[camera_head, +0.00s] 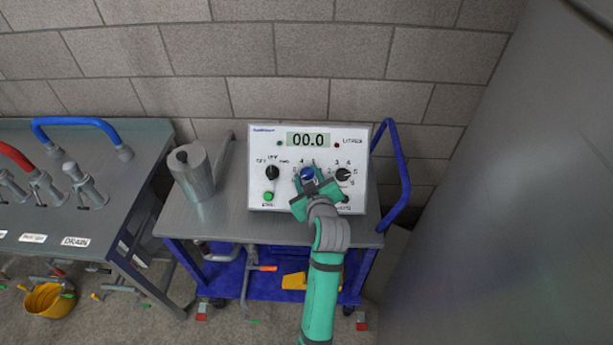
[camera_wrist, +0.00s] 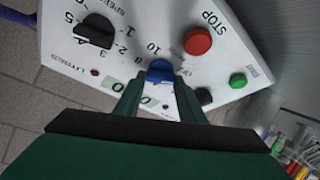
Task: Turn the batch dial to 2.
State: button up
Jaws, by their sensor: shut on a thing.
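A white control box (camera_head: 262,190) stands on the cart, with a display reading 00.0 (camera_head: 308,139). The blue dial (camera_head: 308,174) sits in the middle of its face; I take it for the batch dial. My gripper (camera_head: 315,187) is shut on the blue dial. In the wrist view the two fingers (camera_wrist: 160,82) are on either side of the blue dial (camera_wrist: 161,69). The numbers 8 and 10 show beside it. Its pointer and most of its scale are hidden by my fingers, so I cannot tell its setting.
A black speed knob (camera_head: 343,174) is close at the right, and a black switch (camera_head: 272,172) at the left above a green button (camera_head: 268,196). A red STOP button (camera_wrist: 198,41) is near my fingers. A metal cylinder (camera_head: 195,175) stands left of the box.

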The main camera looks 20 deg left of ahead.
jog(key=m+h, duration=0.1)
jog(key=m, duration=0.2)
jog(key=m+t+h, duration=0.1)
jog(key=m, duration=0.2)
jog(key=shift+s+a+f+m+t, duration=0.1)
jog(key=shift+a+m+t, duration=0.1)
jog(key=shift+m+t, duration=0.1)
jog(key=m+h, duration=0.2)
jog(key=m, duration=0.1)
jog(key=shift+m+t, duration=0.3)
jog(key=shift+m, duration=0.4)
jog(key=shift+h, duration=0.4)
jog(key=shift+s, duration=0.1)
jog(key=o, duration=1)
jog(key=shift+o, duration=0.2)
jog(key=v, duration=1)
jog(key=shift+s, duration=0.3)
jog(key=shift+d, duration=0.15)
